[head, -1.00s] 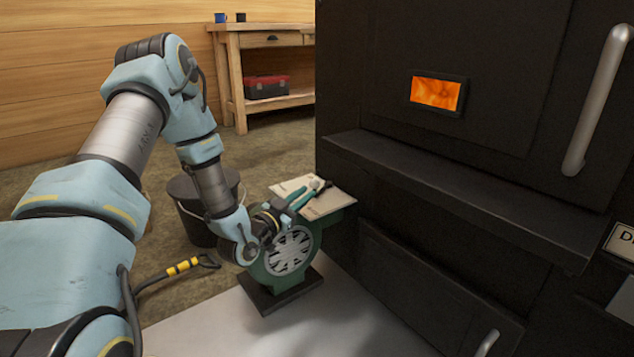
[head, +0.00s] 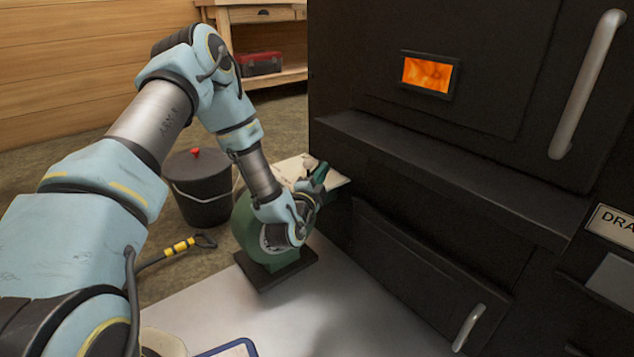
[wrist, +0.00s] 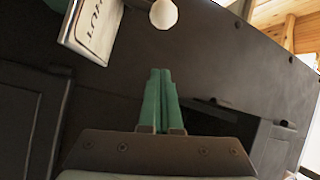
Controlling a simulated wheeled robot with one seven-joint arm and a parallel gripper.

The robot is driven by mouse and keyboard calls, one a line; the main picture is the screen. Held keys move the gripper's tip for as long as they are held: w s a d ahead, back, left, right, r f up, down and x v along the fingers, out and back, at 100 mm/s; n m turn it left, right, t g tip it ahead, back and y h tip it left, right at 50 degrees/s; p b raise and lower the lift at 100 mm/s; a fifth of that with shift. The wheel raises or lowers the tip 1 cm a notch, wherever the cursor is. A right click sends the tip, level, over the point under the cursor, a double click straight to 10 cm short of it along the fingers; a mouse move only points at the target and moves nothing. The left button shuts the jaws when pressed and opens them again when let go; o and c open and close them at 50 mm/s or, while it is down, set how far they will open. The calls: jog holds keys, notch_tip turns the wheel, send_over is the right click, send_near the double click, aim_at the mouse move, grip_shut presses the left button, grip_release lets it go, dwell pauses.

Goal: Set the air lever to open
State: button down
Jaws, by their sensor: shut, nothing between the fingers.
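The air lever shows as a pale round knob (wrist: 163,14) at the top of the wrist view. Beside it is a white plate (wrist: 92,28) whose visible lettering appears to end in "HUT". In the head view a pale knob (head: 310,163) shows just behind my gripper (head: 320,174), above the green blower (head: 248,228). In the wrist view the green fingers of my gripper (wrist: 160,72) are together and empty, with a small gap in the picture between their tips and the knob.
The black evaporator front (head: 420,170) stands close on the right, with a ledge, a glowing window (head: 428,75) and long handles. A black lidded bucket (head: 203,190) stands behind the blower.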

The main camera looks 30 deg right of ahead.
aim_at(312, 165)
jog(key=b+x, duration=0.1)
jog(key=x, duration=0.2)
jog(key=shift+w+d+f, duration=0.1)
jog(key=shift+w+d, duration=0.2)
jog(key=shift+w+a+f+b, duration=0.3)
jog(key=shift+w+a+b, duration=0.3)
jog(key=shift+w, duration=0.2)
jog(key=shift+w+a+f+b, duration=0.15)
jog(key=shift+w+a+b, duration=0.2)
jog(key=shift+a, duration=0.35)
jog(key=shift+w+a, duration=0.1)
jog(key=shift+w+a+m+g+h, duration=0.15)
jog(key=shift+a+m+g+h, duration=0.05)
jog(key=shift+m+g+h, duration=0.2)
